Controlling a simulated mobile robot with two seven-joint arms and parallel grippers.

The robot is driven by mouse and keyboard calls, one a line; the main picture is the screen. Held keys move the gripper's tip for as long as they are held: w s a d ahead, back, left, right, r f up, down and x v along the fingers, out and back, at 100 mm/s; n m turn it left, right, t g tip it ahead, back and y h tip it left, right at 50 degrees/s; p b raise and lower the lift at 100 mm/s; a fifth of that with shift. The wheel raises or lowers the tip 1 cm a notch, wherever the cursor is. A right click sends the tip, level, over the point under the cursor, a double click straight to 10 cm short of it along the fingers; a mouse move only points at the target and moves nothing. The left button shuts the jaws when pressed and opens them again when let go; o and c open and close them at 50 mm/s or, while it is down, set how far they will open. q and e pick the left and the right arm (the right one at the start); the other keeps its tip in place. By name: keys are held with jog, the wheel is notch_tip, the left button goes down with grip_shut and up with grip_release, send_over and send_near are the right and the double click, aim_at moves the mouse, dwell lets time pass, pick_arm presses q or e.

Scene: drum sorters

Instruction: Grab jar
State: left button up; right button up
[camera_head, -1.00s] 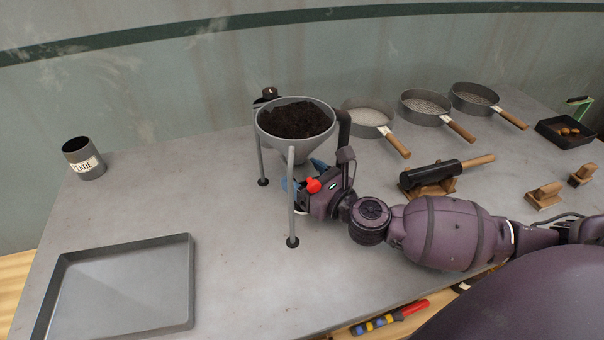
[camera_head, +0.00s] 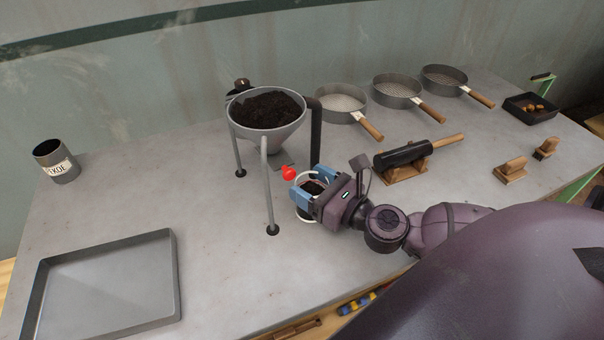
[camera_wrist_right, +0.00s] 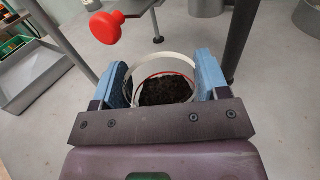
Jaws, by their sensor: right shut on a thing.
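A jar (camera_head: 311,189) with a pale rim and dark soil inside is between the fingers of my right gripper (camera_head: 306,194). In the right wrist view the jar (camera_wrist_right: 166,88) sits upright between the two blue fingers (camera_wrist_right: 165,80), its open mouth facing up. The gripper is shut on it, just to the right of the funnel's front leg. I cannot tell whether the jar touches the table. My left gripper is not in view.
A funnel of dark soil (camera_head: 262,138) stands on legs, with a red knob (camera_head: 288,173) close to the jar. A grey tray (camera_head: 172,275) lies left and a labelled can (camera_head: 56,160) behind it. Several sieves (camera_head: 397,92) and a black cylinder (camera_head: 402,155) are right.

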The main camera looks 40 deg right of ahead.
jog(key=shift+b+v, duration=0.3)
jog(key=shift+v, duration=1.95)
jog(key=shift+b+v, duration=0.65)
jog(key=shift+v, duration=1.05)
jog(key=shift+b+v, duration=0.75)
jog(key=shift+v, duration=0.55)
jog(key=shift+s+d+f, duration=0.1)
jog(key=shift+s+d, duration=0.1)
jog(key=shift+s, duration=0.25)
jog(key=shift+s+d, duration=0.15)
jog(key=shift+s, duration=0.6)
jog(key=p+v, duration=0.2)
jog(key=v, duration=0.1)
jog(key=shift+s+r, duration=0.1)
jog(key=shift+r, duration=0.3)
jog(key=shift+p+v, duration=0.9)
jog(key=shift+v, duration=0.7)
pick_arm(q)
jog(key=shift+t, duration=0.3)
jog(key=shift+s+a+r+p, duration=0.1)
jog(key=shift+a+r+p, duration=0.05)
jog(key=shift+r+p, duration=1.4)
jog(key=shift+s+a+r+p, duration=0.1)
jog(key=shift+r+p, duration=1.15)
jog(key=shift+p, duration=0.55)
pick_arm(e)
jog(key=v, duration=1.6)
jog(key=shift+f, duration=0.25)
